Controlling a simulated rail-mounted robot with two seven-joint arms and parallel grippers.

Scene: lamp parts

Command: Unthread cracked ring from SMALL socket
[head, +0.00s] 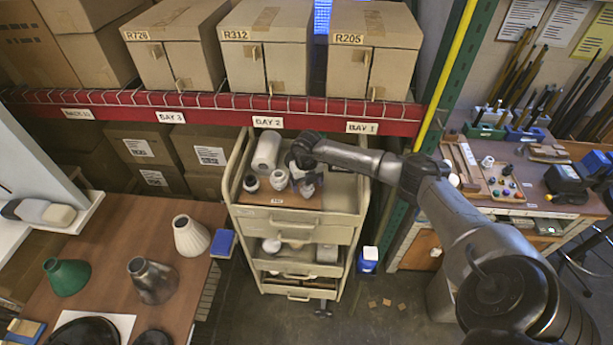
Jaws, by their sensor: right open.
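Several small white-and-dark lamp sockets stand on the top of the beige cart (230,190): one at the left (251,183), one in the middle (279,180) and one at the right (308,187). My right arm reaches in from the right, and my right gripper (300,172) is over the cart top, close above the right-hand sockets. It is open. Its fingers are small and dark here, and I cannot tell whether they touch a socket. I cannot make out which socket is the small one, nor a cracked ring. My left gripper is not in view.
A white roll (266,153) lies at the back left of the cart top. A red shelf beam (210,112) with boxes is behind. Lamp shades in green (66,276), grey (152,281) and cream (190,236) stand on the left table. A cluttered workbench (510,190) is at right.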

